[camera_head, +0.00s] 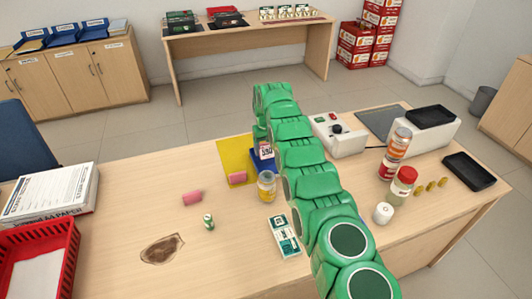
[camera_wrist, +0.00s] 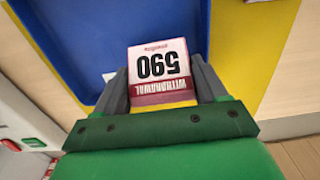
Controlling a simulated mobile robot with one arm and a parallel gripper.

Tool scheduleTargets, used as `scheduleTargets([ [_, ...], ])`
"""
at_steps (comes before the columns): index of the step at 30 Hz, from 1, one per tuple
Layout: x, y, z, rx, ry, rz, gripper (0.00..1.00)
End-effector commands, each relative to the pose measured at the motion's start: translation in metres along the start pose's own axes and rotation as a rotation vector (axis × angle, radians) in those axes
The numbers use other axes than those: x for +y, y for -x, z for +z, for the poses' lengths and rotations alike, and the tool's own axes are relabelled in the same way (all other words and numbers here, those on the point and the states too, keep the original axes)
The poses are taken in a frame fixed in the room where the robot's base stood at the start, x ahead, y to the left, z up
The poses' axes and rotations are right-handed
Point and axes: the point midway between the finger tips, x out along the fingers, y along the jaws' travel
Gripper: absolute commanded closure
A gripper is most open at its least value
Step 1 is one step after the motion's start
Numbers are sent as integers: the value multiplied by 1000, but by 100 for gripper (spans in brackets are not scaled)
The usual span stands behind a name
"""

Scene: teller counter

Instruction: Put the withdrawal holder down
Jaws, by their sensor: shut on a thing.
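The withdrawal holder (camera_wrist: 161,66) is a small block with a white face reading "590" and a dark red "WITHDRAWAL" band; it appears upside down in the wrist view. My gripper (camera_wrist: 160,88) is shut on it, with a grey finger on each side. The blue tray (camera_wrist: 62,30) lies behind the holder in the wrist view. I cannot tell whether the holder touches the tray.
A yellow-filled jar (camera_head: 266,188) stands close to the blue tray. A card machine (camera_head: 340,137) stands right of my arm. The counter's front left has a brown stain (camera_head: 162,249).

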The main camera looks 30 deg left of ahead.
Motion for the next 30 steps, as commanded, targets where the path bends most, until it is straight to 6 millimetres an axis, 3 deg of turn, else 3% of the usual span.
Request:
scheduleTargets([
  [7, -1, -24, 2, -6, 0, -1, 59],
  [21, 0, -30, 1, -4, 0, -1, 59],
  [22, -1, -29, 1, -3, 0, -1, 24],
  [23, -1, -29, 1, -3, 0, -1, 19],
  [30, 0, -29, 1, -3, 0, -1, 18],
])
